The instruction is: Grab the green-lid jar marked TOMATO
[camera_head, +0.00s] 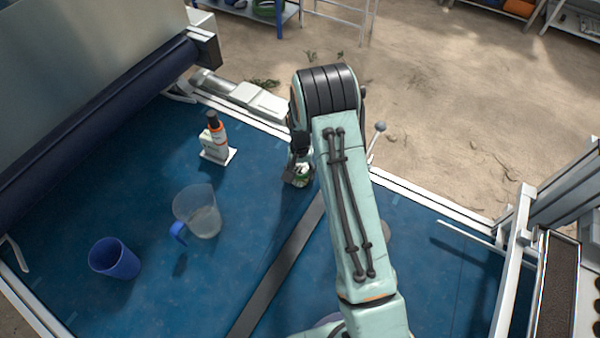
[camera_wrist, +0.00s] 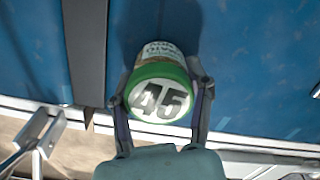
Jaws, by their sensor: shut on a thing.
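The jar (camera_wrist: 160,92) has a green lid with a large "45" on a pale disc. Its pale label carries partly readable green lettering that seems to end in "ATO". In the wrist view my gripper (camera_wrist: 161,98) has one finger on each side of the jar and is shut on it. In the head view the jar (camera_head: 301,174) shows only in part beside my arm, near the far edge of the blue surface. My gripper (camera_head: 297,168) is partly hidden there by my arm. I cannot tell whether the jar is lifted.
A bottle with an orange band (camera_head: 214,138) stands to the left on the blue surface (camera_head: 130,205). A clear jug (camera_head: 203,210) and a blue cup (camera_head: 115,259) stand nearer. A dark strip (camera_head: 275,275) crosses the surface. A white rail (camera_head: 430,206) borders the far side.

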